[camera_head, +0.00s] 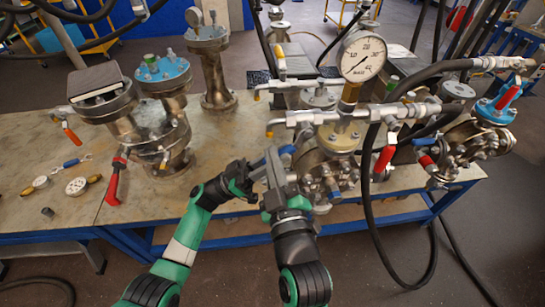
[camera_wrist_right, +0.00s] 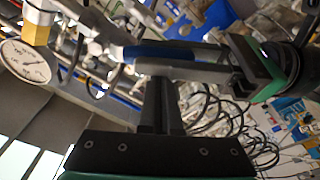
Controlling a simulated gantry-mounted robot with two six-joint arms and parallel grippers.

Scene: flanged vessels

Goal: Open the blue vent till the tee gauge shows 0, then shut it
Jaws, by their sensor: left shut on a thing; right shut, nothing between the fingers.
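The tee gauge (camera_head: 363,58) is a white dial on a brass stem at the upper right, above the tee pipework. Its needle is thin and seems to point to the lower left, near the low end; I cannot read it exactly. The gauge also shows in the right wrist view (camera_wrist_right: 25,62). The blue vent handle (camera_head: 286,149) is at the left end of the tee, partly hidden. In the right wrist view the blue handle (camera_wrist_right: 165,48) lies along the left gripper's fingers. My left gripper (camera_head: 262,164) is shut on it. My right gripper (camera_head: 273,168) is shut and empty, close beside it.
Red-handled valves (camera_head: 384,158) and a black hose (camera_head: 370,215) are to the right of my grippers. Flanged vessels (camera_head: 165,75) stand at the left of the bench (camera_head: 225,140). Loose small gauges (camera_head: 76,186) lie at the left. The bench between is mostly clear.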

